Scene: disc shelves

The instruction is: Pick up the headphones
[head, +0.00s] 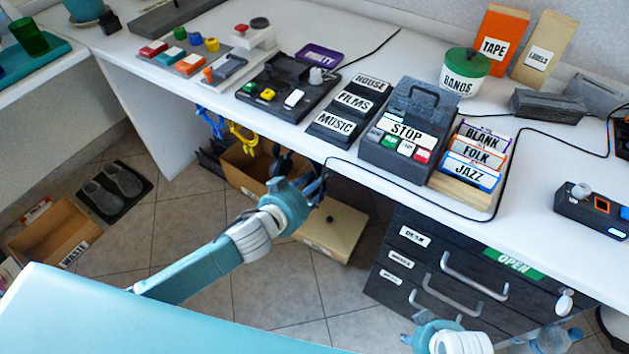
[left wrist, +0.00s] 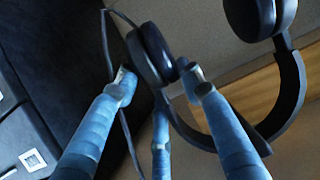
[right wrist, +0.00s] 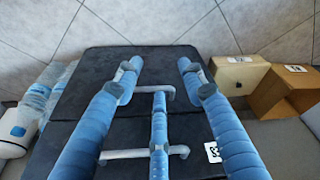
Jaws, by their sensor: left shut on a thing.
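The black headphones (left wrist: 291,90) show in the left wrist view, with one ear cup (left wrist: 150,52) between my left fingertips. The other ear cup and the curved band extend to the right. My left gripper (left wrist: 158,75) is shut on the near ear cup. In the head view my left gripper (head: 318,188) is just below the desk's front edge, and the headphones (head: 283,162) are partly hidden behind it above a cardboard box. My right gripper (right wrist: 157,66) is open and empty, facing the dark drawer cabinet; its fingertips are hard to make out in the head view.
The white desk (head: 350,165) overhangs this area, with a black cable along its front. The drawer cabinet (head: 440,262) with metal handles is at the right. Under the desk are an open cardboard box (head: 243,172) and a tan box (head: 330,232). Tiled floor lies clear in front.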

